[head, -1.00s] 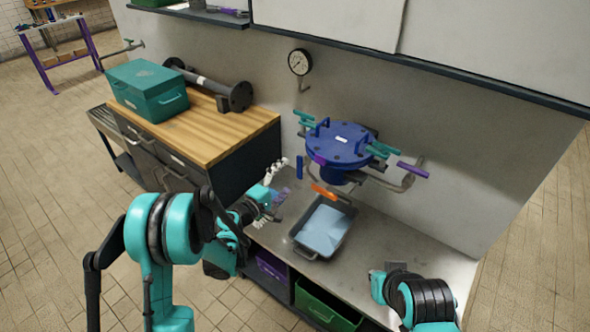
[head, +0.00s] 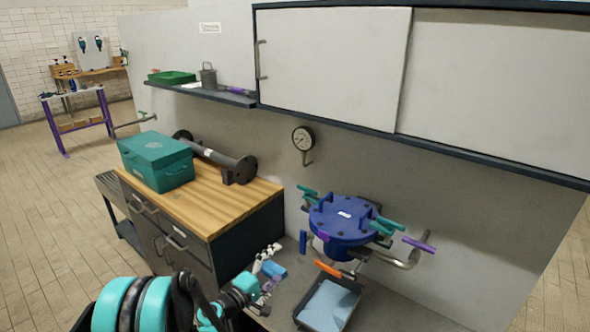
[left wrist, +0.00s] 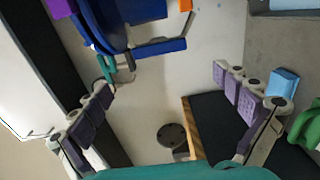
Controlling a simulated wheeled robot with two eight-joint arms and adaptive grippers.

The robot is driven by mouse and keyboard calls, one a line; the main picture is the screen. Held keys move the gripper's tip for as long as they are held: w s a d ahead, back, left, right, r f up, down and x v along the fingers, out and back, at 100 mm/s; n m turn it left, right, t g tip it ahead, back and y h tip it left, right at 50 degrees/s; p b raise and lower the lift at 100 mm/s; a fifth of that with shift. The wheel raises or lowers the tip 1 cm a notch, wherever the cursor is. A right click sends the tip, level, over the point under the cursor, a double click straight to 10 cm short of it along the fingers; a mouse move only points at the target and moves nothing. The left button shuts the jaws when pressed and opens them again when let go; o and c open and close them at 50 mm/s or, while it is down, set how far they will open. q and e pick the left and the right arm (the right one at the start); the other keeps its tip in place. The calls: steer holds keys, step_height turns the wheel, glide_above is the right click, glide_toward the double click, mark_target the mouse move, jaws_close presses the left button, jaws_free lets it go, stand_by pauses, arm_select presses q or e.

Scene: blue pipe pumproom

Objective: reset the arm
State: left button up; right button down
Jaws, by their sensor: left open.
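My left gripper (head: 265,267) shows low in the head view, over the left part of the metal counter, left of the grey tray. In the left wrist view its fingers (left wrist: 165,85) are spread wide apart with purple pads, and nothing sits between them. My left arm enters from the bottom left. My right arm and gripper are not in the head view.
A blue flanged vessel (head: 343,219) with teal and purple handles stands right of the gripper. A grey tray (head: 301,318) holds something light blue. A light blue block (left wrist: 283,83) lies near the fingers. A wooden-topped cabinet (head: 222,206) carries a teal toolbox (head: 156,160).

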arm_select(q)
steer(key=s+r+m+g+y, duration=0.2)
steer(key=s+m, duration=0.1)
steer(key=s, duration=0.3)
steer(key=s+r+m+g+y, duration=0.1)
steer(key=s+r+m+g, duration=0.2)
steer(key=s, duration=0.3)
steer(key=s+a+f+m+g+y, duration=0.1)
steer(key=s+a+m+y, duration=0.1)
steer(key=s+a, duration=0.3)
steer(key=s+a+f+m+g+y, duration=0.1)
steer(key=s+a+y, duration=0.4)
steer(key=s, duration=0.8)
steer(key=shift+s+f+m, duration=0.15)
steer(key=shift+s+m, duration=0.1)
steer(key=shift+m, duration=0.65)
